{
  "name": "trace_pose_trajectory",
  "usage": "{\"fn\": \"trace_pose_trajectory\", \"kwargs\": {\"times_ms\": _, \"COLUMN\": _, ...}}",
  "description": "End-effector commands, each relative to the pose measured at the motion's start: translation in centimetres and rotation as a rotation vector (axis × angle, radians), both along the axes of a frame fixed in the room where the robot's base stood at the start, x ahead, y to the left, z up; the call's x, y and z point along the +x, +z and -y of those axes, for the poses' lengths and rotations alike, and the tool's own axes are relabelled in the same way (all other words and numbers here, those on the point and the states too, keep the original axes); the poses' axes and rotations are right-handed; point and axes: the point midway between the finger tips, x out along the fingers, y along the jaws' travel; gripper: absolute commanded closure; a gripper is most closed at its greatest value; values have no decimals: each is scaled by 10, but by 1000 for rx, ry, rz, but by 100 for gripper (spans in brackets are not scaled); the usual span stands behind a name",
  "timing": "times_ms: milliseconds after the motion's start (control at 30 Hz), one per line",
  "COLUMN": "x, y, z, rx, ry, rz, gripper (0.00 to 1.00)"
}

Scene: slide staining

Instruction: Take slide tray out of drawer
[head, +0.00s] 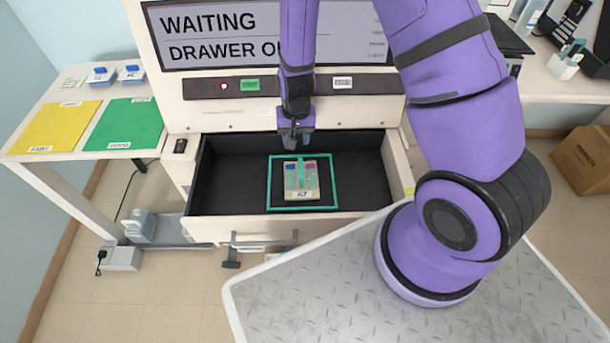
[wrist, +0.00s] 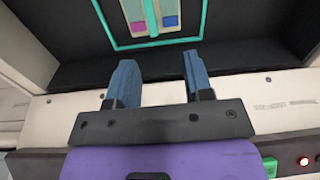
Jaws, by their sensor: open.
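The slide tray (head: 301,181) lies flat in the open drawer (head: 232,188), inside a teal outline. It is pale, with a teal bar along its middle, coloured slide ends and a label that seems to read A7. In the wrist view part of the slide tray (wrist: 152,18) shows at the top, with magenta and blue slide ends. My gripper (head: 296,140) is above the back of the drawer, behind the tray and apart from it. In the wrist view its blue fingers (wrist: 155,78) are spread with nothing between them.
The machine's screen (head: 265,35) reads WAITING and DRAWER O, the rest hidden by my arm. Its button panel (head: 245,86) is just above the drawer. Yellow (head: 62,127) and green (head: 124,125) mats lie on the left table. The drawer floor around the tray is bare.

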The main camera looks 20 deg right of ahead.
Motion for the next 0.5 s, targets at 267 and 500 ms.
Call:
{"fn": "trace_pose_trajectory", "kwargs": {"times_ms": 267, "x": -9, "y": -38, "z": 0, "rx": -20, "ry": -22, "rz": -27, "gripper": 53}}
{"fn": "trace_pose_trajectory", "kwargs": {"times_ms": 500, "x": -10, "y": -62, "z": 1, "rx": -22, "ry": -24, "rz": -30, "gripper": 53}}
